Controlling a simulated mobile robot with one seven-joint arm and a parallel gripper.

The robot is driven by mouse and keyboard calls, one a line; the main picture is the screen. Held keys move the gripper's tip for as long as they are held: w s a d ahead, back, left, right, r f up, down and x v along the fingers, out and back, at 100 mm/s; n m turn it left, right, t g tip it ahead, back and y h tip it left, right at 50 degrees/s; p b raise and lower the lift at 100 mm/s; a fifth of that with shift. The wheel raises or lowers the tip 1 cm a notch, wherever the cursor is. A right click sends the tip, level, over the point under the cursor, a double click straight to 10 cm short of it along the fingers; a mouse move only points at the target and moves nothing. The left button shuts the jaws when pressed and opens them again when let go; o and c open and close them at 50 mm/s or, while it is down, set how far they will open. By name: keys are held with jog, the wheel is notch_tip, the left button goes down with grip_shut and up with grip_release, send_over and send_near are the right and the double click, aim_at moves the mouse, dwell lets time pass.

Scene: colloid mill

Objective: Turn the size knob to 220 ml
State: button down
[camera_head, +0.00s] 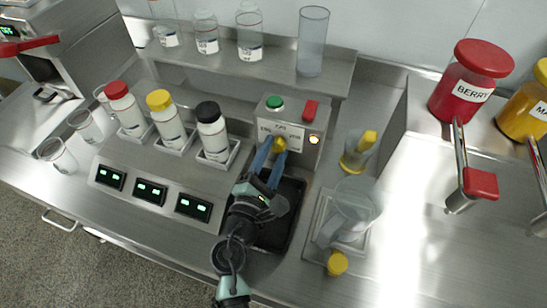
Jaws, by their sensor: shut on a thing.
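The size knob is a small yellow knob (280,144) on the front of a metal control box (308,147). My gripper (274,152) reaches up from the front with its two blue fingers closed on the knob, partly hiding it. The box's printed label (281,130) sits just above the knob, but its text and the knob's pointer are too small to read.
A dark tray (291,211) lies below my gripper. Capped bottles (212,131) stand left; a clear jug (354,202) stands right.

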jog(key=shift+m+b, duration=0.65)
jog(key=shift+m, duration=0.35)
jog(key=shift+c, duration=2.1)
grip_release()
jog(key=b+v, duration=0.1)
jog(key=v, duration=1.2)
jog(key=shift+b, duration=0.4)
